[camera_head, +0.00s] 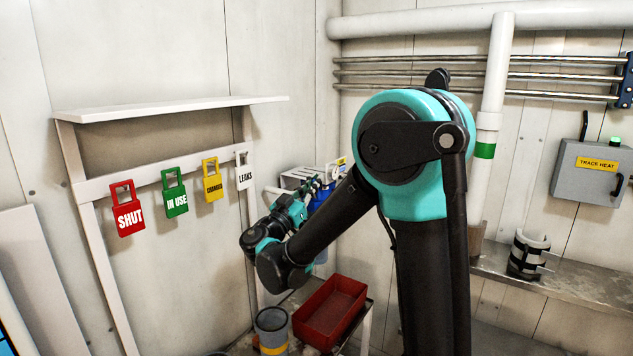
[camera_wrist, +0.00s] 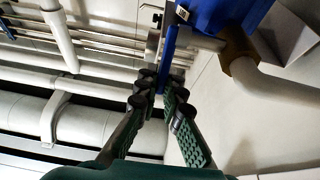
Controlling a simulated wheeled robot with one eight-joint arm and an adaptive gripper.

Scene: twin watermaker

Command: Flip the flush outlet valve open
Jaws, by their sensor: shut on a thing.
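In the wrist view a long blue lever (camera_wrist: 169,48) runs down from beside a blue valve body (camera_wrist: 222,12) at the top. My gripper (camera_wrist: 162,92) has its dark green ridged fingers shut on the lever, one on each side. The lever's lower end is partly hidden between the fingers. In the head view my gripper (camera_head: 308,190) is small and far off, in front of a blue part (camera_head: 324,198) by the back corner. The contact cannot be made out there.
A brass fitting (camera_wrist: 238,55) and white pipe (camera_wrist: 275,86) adjoin the valve. A red bin (camera_head: 330,312) and grey bucket (camera_head: 271,327) stand below my arm. Red, green, yellow and white tags hang from the rack (camera_head: 90,187) at left. A trace heat box (camera_head: 592,178) is at right.

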